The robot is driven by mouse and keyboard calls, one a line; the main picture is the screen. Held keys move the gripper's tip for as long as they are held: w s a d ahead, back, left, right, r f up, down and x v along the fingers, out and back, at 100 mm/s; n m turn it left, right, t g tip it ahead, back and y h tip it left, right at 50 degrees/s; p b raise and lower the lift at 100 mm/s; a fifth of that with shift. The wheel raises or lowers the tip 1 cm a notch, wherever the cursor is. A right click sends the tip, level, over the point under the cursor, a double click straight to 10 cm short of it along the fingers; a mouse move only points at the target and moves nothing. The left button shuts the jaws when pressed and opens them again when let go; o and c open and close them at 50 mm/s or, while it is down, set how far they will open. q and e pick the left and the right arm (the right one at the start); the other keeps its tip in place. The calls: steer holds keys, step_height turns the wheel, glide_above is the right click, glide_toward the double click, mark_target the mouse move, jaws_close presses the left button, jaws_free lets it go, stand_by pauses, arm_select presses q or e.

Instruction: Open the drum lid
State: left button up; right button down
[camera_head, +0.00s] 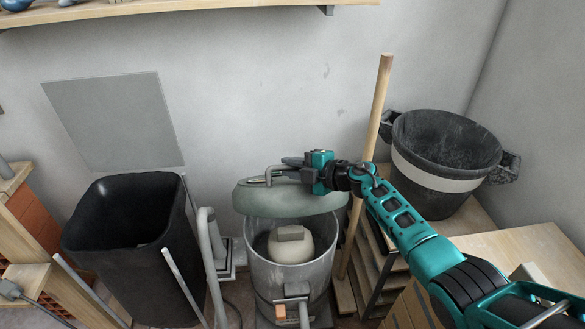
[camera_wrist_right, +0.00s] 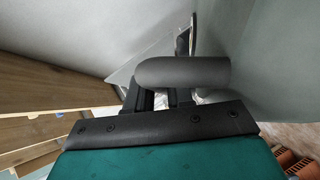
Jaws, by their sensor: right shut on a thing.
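The metal drum (camera_head: 262,278) stands on the floor at the bottom centre of the head view. Its grey-green lid (camera_head: 318,203) is off the rim, above the back of the drum, so the inside shows. A pale rounded thing (camera_head: 288,248) with a grey block on top is inside. My right gripper (camera_head: 290,173) is shut on the lid's bar handle (camera_head: 268,174). In the right wrist view a grey rounded bar (camera_wrist_right: 185,72) lies across the fingers, which are mostly hidden behind it. My left gripper is not in view.
A black open bin (camera_head: 130,220) stands left of the drum, with grey pipes between them. A wooden pole (camera_head: 372,120) leans just right of the drum. A black bucket with a white band (camera_head: 435,170) sits on a wooden surface at the right. A shelf (camera_head: 190,8) runs above.

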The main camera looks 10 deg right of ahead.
steer(key=c, duration=1.1)
jaws_free()
steer(key=p+v, duration=0.1)
steer(key=v, duration=1.2)
steer(key=shift+w+r, duration=0.15)
steer(key=shift+r, duration=0.05)
